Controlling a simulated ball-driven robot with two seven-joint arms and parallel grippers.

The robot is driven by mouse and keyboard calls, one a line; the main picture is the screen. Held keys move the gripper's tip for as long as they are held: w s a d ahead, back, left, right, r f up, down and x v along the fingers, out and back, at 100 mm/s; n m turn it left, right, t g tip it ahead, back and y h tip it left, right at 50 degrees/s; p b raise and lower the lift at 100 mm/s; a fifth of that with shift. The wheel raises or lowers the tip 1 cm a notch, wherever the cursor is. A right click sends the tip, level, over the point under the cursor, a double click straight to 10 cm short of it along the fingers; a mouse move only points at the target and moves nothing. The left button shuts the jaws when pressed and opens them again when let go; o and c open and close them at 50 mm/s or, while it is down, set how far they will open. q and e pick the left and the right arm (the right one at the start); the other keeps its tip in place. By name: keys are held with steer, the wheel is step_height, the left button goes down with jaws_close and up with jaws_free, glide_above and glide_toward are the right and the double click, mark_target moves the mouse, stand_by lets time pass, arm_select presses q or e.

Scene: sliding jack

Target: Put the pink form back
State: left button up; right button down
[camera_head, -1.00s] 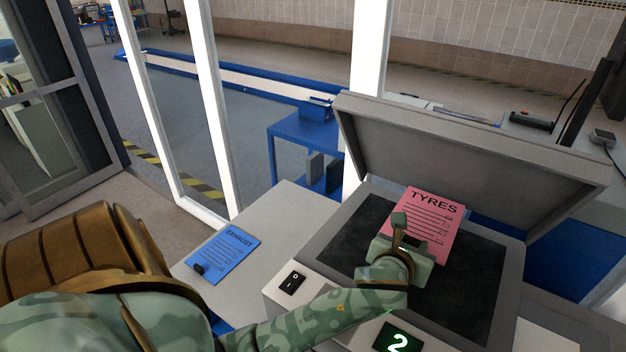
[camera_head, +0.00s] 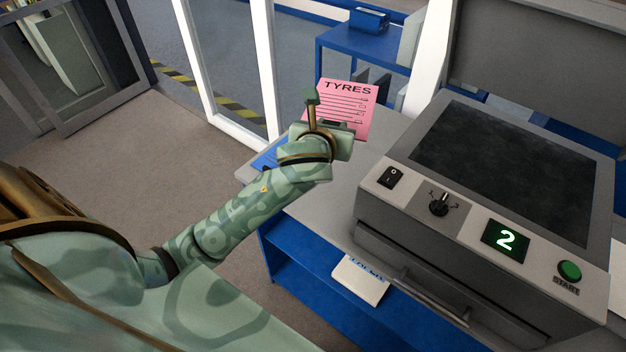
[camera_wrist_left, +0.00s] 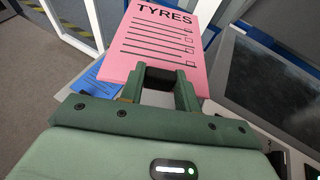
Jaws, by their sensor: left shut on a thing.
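The pink form (camera_head: 347,102), headed TYRES, is held up in my left gripper (camera_head: 325,124), over the grey table left of the copier. In the left wrist view the pink form (camera_wrist_left: 150,55) sits between the two green fingers (camera_wrist_left: 160,80), which are shut on its lower edge. The blue form (camera_head: 268,158) lies on the table, mostly hidden behind my left arm; its edge also shows in the left wrist view (camera_wrist_left: 95,82). My right gripper is in neither view.
The copier (camera_head: 480,205) stands at the right with its lid (camera_head: 540,60) raised and its dark glass (camera_head: 505,165) bare. Its front has a switch, a knob, a lit 2 and a green START button. White paper (camera_head: 360,281) lies on the blue shelf below.

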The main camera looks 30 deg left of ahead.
arm_select(q)
steer(key=b, duration=0.2)
glide_above(327, 213)
step_height(327, 213, down, 9)
step_height(327, 213, down, 14)
steer(key=b, duration=0.4)
steer(key=shift+a+r, duration=0.1)
steer(key=shift+r, duration=0.15)
step_height(327, 213, down, 4)
steer(key=shift+f+b, duration=0.15)
steer(key=shift+b, duration=0.85)
steer(key=shift+f, duration=0.2)
steer(key=o, duration=1)
steer(key=shift+o, duration=0.2)
